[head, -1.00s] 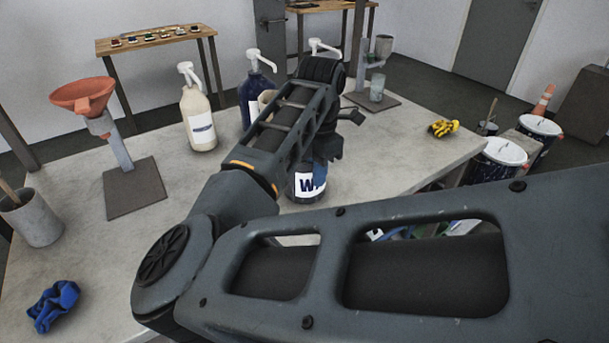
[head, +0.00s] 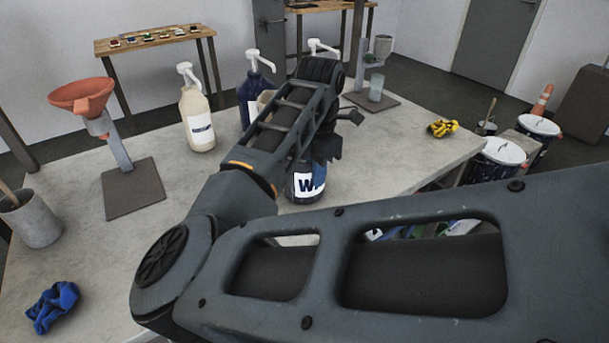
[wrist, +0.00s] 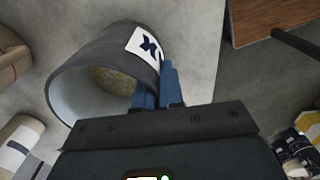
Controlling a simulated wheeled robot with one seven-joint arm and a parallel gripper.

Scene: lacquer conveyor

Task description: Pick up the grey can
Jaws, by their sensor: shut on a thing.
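The grey can (wrist: 110,50) is large in the wrist view, open at the top, with a pale inside and something tan at its bottom. It bears a white label with a dark letter. In the head view the can (head: 304,186) stands below my wrist, its upper part hidden by my arm. My gripper (wrist: 158,86) has its blue fingers shut on the can's wall at the rim, beside the label. In the head view the fingers are mostly hidden, so the exact grip does not show there.
Pump bottles, one cream (head: 197,118) and one dark blue (head: 252,95), stand behind my arm. An orange funnel (head: 82,95) on a stand is at the left. A blue cloth (head: 52,305) and yellow gloves (head: 443,129) lie on the table. The table's middle right is clear.

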